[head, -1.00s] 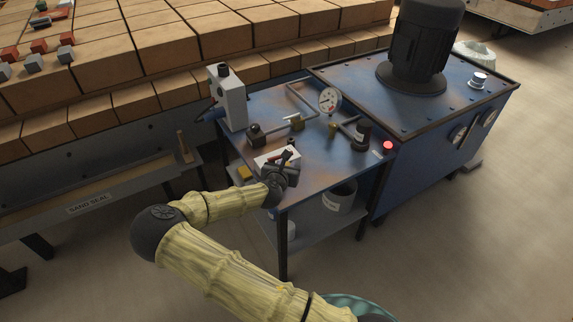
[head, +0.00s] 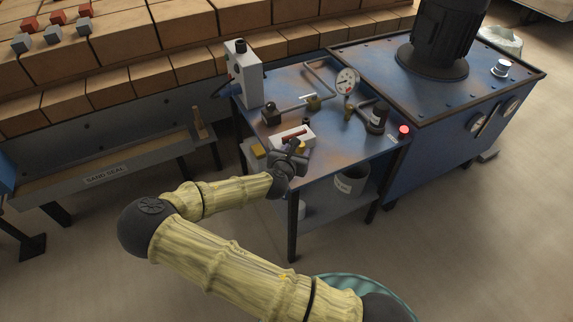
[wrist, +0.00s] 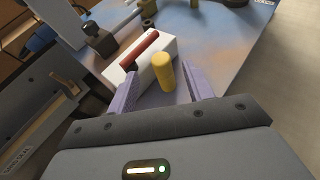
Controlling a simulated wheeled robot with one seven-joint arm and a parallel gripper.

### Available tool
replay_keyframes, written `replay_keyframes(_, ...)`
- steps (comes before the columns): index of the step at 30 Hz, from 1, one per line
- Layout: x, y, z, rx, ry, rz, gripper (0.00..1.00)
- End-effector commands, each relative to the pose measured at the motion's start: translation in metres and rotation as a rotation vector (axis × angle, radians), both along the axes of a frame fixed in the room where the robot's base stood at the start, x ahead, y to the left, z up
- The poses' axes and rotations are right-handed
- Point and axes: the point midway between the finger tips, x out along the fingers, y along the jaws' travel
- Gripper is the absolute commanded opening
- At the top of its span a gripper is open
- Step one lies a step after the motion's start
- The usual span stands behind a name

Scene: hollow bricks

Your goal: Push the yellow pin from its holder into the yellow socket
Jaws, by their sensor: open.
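A yellow cylinder (wrist: 163,72), which looks like the pin, shows in the wrist view in front of a white block (wrist: 150,58). It lies between the lilac fingers of my gripper (wrist: 160,92), with gaps on both sides. My gripper is open. A dark red bar (wrist: 140,47) lies along the block's top. In the head view my gripper (head: 298,157) is at the near side of the white block (head: 303,132). A small yellow block (head: 258,151) is left of it, at the table's edge. I cannot tell which yellow part is the socket or holder.
A bucket (head: 351,181) stands on the lower shelf. Open floor lies to the right.

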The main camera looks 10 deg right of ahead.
Motion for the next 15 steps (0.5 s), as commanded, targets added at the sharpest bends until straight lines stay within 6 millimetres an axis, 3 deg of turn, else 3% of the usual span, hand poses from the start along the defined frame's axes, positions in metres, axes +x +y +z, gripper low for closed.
replay_keyframes(15, -0.079, 0.039, 0.038, -0.001, 0.0, -0.004, 0.51)
